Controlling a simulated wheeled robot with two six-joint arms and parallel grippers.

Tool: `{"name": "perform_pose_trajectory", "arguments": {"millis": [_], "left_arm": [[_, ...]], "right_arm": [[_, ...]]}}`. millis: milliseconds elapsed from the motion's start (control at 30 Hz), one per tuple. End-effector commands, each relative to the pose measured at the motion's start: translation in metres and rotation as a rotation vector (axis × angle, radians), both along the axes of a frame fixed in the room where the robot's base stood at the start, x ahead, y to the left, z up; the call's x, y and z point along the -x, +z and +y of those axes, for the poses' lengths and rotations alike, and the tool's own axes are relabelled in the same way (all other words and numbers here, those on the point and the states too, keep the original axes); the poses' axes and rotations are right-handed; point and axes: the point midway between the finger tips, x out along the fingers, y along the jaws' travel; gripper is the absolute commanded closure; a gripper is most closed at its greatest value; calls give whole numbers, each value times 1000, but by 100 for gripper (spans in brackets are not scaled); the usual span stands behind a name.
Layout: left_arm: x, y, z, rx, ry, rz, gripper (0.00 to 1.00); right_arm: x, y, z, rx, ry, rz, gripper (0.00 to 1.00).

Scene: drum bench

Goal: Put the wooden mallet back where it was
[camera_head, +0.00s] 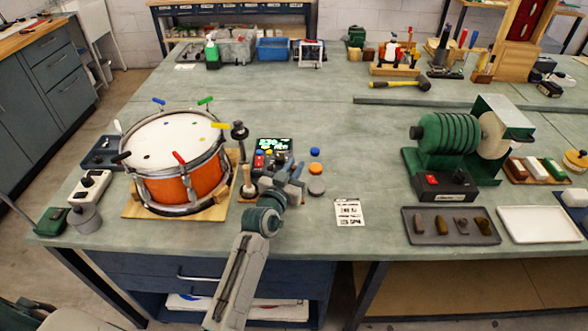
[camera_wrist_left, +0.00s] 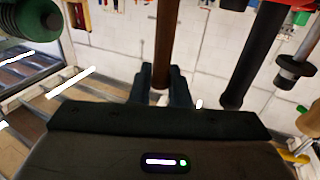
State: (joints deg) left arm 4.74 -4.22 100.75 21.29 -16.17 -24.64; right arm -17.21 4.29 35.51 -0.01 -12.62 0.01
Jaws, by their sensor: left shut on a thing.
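The wooden mallet shows in the left wrist view as a brown shaft (camera_wrist_left: 164,45) running up out of the jaws. Its pale lower end sits between the fingers. My left gripper (camera_head: 283,180) is shut on it, over the bench just right of the drum (camera_head: 172,155); it also shows in the left wrist view (camera_wrist_left: 163,88). In the head view the gripper and wrist cover much of the mallet, and I cannot tell its head clearly. My right gripper is out of view.
A dark-topped post (camera_head: 240,133) stands close left of the gripper. A control box (camera_head: 272,147) lies behind it, with coloured round pads (camera_head: 315,167) to the right. A printed card (camera_head: 349,212) lies farther right. A green grinding machine (camera_head: 447,150) stands beyond clear bench.

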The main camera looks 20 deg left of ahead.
Motion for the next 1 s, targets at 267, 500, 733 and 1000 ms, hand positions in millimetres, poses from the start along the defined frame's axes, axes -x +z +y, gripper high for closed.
{"name": "perform_pose_trajectory", "arguments": {"millis": [267,500,733,1000], "left_arm": [[0,-3,0,0,0,0,62],[0,-2,0,0,0,0,62],[21,-3,2,-1,0,0,62],[80,-5,9,-2,0,1,62]], "right_arm": [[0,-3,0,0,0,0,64],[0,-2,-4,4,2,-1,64],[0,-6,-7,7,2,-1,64],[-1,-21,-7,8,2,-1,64]]}}
